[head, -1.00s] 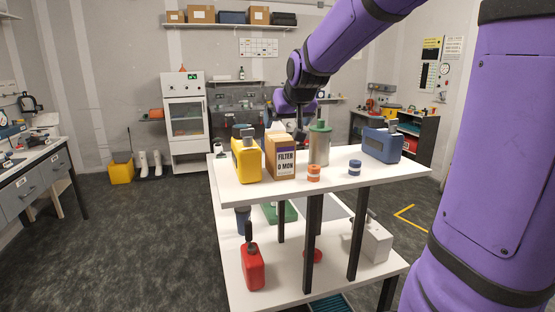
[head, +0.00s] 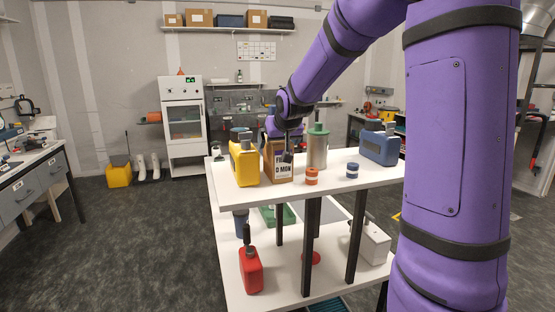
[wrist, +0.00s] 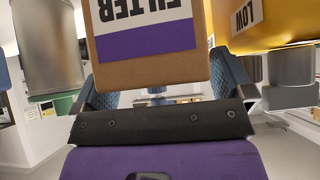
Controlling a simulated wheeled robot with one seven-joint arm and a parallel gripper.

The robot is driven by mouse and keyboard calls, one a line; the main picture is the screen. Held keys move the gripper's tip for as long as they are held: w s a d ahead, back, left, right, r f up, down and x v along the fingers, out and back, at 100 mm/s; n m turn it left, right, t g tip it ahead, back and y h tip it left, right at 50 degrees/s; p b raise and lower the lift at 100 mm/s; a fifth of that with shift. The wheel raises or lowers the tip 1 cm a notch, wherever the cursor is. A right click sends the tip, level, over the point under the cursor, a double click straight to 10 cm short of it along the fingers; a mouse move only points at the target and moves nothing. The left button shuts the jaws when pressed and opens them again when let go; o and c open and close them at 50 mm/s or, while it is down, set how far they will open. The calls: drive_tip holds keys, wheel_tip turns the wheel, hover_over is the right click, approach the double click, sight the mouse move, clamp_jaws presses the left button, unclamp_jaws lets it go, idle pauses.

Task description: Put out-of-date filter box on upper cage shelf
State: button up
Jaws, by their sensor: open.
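The filter box (head: 278,170), a brown carton with a white label and purple band, stands upright on the bench's white upper top (head: 335,182). In the wrist view the box (wrist: 150,62) appears upside down and close, between the two blue-padded fingers. My gripper (head: 281,143) is open and comes down over the box from above, with one dark finger in front of its label. It also shows in the wrist view (wrist: 166,88), where I cannot tell whether the pads touch the box. I cannot identify the upper cage shelf for certain.
A yellow can (head: 244,163) stands close left of the box, a metal cylinder (head: 317,148) close right. A dark rack (head: 537,110) shows at the far right.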

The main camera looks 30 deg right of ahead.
drive_tip(key=shift+w+f, duration=0.35)
drive_tip(key=shift+w, duration=0.05)
drive_tip(key=c, duration=1.5)
